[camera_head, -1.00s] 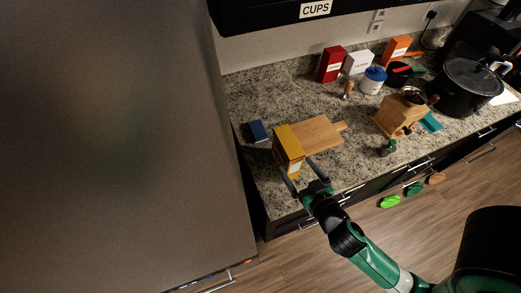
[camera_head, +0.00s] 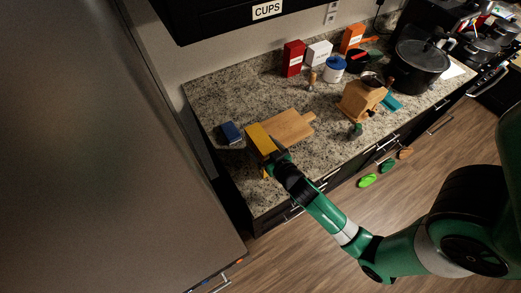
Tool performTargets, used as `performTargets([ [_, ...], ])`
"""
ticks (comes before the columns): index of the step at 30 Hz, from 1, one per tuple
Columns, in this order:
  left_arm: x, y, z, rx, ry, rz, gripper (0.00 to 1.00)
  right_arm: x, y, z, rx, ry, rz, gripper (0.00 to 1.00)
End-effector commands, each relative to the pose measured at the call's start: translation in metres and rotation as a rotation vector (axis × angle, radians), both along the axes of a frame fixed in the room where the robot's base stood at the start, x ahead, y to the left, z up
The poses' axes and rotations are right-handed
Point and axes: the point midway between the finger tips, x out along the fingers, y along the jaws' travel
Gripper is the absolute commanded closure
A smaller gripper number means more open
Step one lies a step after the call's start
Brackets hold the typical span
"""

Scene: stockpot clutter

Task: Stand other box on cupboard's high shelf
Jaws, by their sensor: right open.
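A yellow box (camera_head: 260,139) stands on the granite counter beside a wooden cutting board. My right gripper (camera_head: 275,160) is open and right at the near side of the yellow box; its fingers are mostly hidden, so I cannot tell whether they touch it. A red box (camera_head: 293,58), a white box (camera_head: 319,52) and an orange box (camera_head: 352,38) stand along the back of the counter. The dark cupboard labelled CUPS (camera_head: 220,16) hangs at the top; its shelves are not visible. My left gripper is not in view.
The cutting board (camera_head: 288,126) and a small blue object (camera_head: 230,132) lie near the yellow box. A large grey panel (camera_head: 90,150) fills the left.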

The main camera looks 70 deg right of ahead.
Motion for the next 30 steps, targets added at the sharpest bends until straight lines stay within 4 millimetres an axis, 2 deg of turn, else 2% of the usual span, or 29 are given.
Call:
performTargets([
  [3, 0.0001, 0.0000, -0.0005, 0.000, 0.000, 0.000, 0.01, 0.0068, -0.0052, -0.0028, -0.001, -0.001, 0.000, 0.00],
  [8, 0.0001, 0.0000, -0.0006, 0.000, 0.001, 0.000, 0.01, 0.0068, -0.0049, -0.0031, -0.001, 0.000, 0.001, 0.00],
  [11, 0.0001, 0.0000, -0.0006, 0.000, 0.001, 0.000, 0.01, 0.0066, -0.0048, -0.0030, -0.001, 0.000, 0.001, 0.14],
  [25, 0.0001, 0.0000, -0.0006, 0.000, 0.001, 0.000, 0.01, 0.0065, -0.0047, -0.0030, 0.000, 0.000, 0.001, 0.99],
  [30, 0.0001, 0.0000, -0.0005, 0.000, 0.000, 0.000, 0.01, 0.0069, -0.0047, -0.0018, -0.002, -0.003, 0.001, 1.00],
])
